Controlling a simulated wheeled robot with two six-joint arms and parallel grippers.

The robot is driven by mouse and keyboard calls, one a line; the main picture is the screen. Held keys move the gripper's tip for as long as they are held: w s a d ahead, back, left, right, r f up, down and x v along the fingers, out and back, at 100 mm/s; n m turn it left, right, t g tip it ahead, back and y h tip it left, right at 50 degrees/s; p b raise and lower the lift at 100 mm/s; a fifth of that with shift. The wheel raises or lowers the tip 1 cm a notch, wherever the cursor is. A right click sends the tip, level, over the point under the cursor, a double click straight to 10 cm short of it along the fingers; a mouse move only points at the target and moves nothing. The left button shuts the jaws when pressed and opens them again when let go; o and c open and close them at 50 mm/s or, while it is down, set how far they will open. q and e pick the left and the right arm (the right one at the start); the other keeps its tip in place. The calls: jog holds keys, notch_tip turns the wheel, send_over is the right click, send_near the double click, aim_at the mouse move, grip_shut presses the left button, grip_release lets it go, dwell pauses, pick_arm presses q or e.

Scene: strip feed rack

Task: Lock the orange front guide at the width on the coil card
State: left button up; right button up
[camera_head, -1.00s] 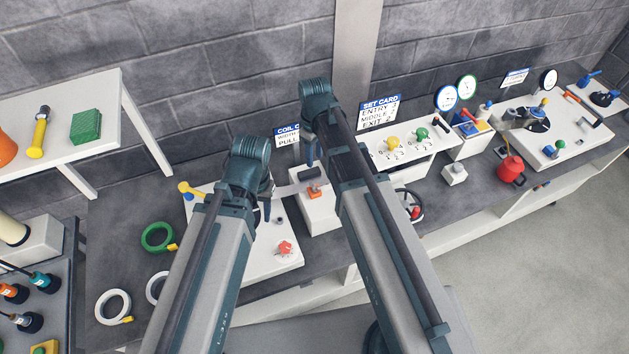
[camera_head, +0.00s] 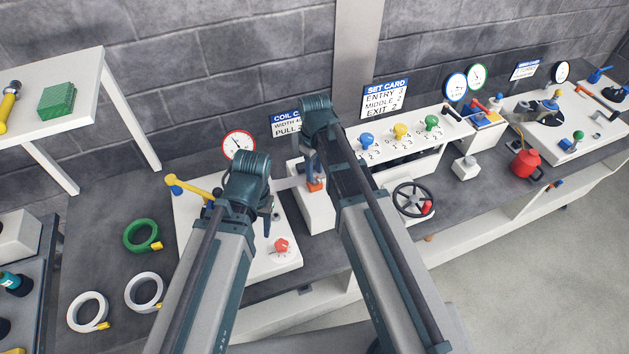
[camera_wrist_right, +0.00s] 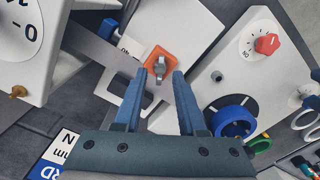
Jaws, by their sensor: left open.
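The orange front guide (camera_head: 315,185) sits on a white block in the middle of the bench. In the right wrist view the orange guide (camera_wrist_right: 158,58) carries a small grey knob (camera_wrist_right: 160,70) and lies by a grey metal strip. My right gripper (camera_head: 313,172) is directly above the guide. In its wrist view the blue fingers (camera_wrist_right: 160,75) are apart, with the knob between or just beyond their tips; contact cannot be told. My left gripper (camera_head: 267,222) is open over the white panel to the left. The coil card (camera_head: 286,124) stands behind, partly hidden by my right arm.
A red knob (camera_head: 282,247) and a yellow-ended lever (camera_head: 187,188) are on the left panel. A black handwheel (camera_head: 412,200) is to the right. The set card (camera_head: 385,97) stands behind blue, yellow and green knobs. Tape rings (camera_head: 143,235) lie on the left bench.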

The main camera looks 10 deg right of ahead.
jog(key=shift+f+b, duration=0.3)
jog(key=shift+f, duration=0.4)
pick_arm(q)
jog(key=shift+f, duration=0.7)
pick_arm(e)
grip_shut()
